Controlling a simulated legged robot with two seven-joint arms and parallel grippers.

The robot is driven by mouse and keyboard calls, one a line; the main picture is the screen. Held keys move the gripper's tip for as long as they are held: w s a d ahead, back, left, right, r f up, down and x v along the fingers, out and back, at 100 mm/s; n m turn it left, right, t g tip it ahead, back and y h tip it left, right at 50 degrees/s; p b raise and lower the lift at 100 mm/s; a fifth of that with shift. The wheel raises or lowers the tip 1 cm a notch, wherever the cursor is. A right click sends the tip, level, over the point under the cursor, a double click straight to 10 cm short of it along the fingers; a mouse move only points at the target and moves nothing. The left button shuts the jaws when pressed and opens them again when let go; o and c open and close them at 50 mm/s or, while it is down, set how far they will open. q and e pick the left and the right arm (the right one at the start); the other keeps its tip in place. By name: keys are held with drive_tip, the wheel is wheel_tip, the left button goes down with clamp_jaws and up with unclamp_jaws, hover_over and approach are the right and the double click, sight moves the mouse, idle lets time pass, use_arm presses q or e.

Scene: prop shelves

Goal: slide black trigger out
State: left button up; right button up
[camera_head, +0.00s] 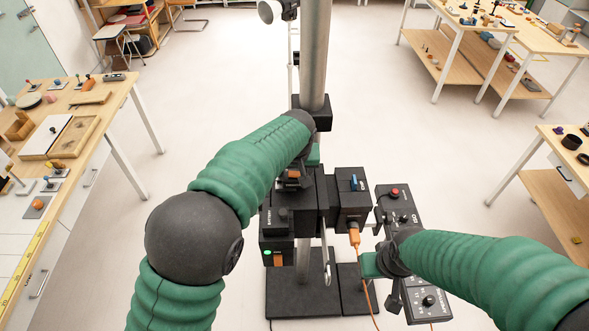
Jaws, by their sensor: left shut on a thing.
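A black device (324,196) made of several boxes is mounted on a metal pole in the middle of the head view. My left gripper (301,166) is at its top and shut on a small black part with an orange piece (293,173). This part looks like the black trigger, but my arm hides much of it. My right gripper (373,264) is low at the right, beside a black control box (391,204) with a red button. I cannot tell whether its fingers are apart.
An orange cable (362,268) hangs from a black box with a blue switch (354,183). The pole (315,55) rises behind my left gripper. A black base plate (288,299) stands on the floor. Tables with props (112,90) stand left and right; the floor between is clear.

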use_arm(q)
drive_tip(key=shift+s+d+p, duration=0.1)
drive_tip(key=shift+d+p, duration=0.35)
drive_tip(key=shift+d, duration=0.8)
idle(0.5)
drive_tip(key=shift+d+r+p, duration=0.15)
drive_tip(key=shift+r+p, duration=0.8)
drive_tip(key=shift+r, duration=0.1)
drive_tip(key=shift+d+r+p, duration=0.1)
drive_tip(key=shift+r+p, duration=1)
drive_tip(key=shift+r, duration=0.35)
drive_tip(key=shift+f, duration=0.1)
